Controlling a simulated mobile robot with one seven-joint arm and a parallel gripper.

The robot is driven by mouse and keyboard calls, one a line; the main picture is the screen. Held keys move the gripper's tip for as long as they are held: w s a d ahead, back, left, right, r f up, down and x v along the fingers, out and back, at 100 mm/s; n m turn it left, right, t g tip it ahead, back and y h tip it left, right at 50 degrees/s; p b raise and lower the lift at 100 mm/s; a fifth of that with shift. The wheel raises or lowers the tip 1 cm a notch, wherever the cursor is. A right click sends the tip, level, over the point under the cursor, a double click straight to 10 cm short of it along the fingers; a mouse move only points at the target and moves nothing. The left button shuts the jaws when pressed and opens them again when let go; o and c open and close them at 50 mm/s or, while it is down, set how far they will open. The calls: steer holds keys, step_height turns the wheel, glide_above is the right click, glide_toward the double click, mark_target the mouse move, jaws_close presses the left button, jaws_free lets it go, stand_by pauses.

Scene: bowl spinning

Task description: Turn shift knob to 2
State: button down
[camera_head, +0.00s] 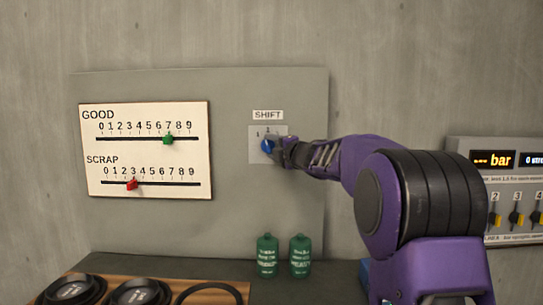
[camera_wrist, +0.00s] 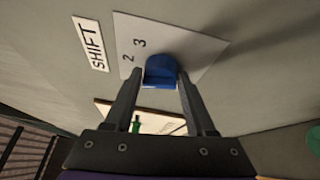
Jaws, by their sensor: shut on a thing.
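The blue shift knob (camera_head: 267,146) sits on a pale square plate (camera_head: 257,155) below the SHIFT label (camera_head: 268,115) on the grey panel. My gripper (camera_head: 281,149) reaches it from the right and covers part of the plate. In the wrist view, the two fingers of my gripper (camera_wrist: 158,82) are closed on either side of the blue knob (camera_wrist: 160,69). The digits 2 and 3 show beside the knob on the plate (camera_wrist: 190,46) there. Which digit the knob points at I cannot tell.
A white board (camera_head: 146,151) with a green GOOD slider (camera_head: 168,139) and a red SCRAP slider (camera_head: 132,184) is left of the knob. Two green bottles (camera_head: 267,256) (camera_head: 300,256) stand below. Dark bowls (camera_head: 140,293) lie at the bottom left. A grey instrument box (camera_head: 505,165) is at the right.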

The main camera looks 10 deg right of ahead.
steer(key=shift+f+m+t, duration=0.2)
steer(key=shift+m+t, duration=0.2)
steer(key=shift+m, duration=0.4)
steer(key=shift+f+m+t, duration=0.2)
steer(key=shift+m+t, duration=0.2)
steer(key=shift+m, duration=0.4)
steer(key=shift+c, duration=1.4)
jaws_free()
steer(key=shift+w, duration=0.1)
steer(key=shift+r, duration=0.1)
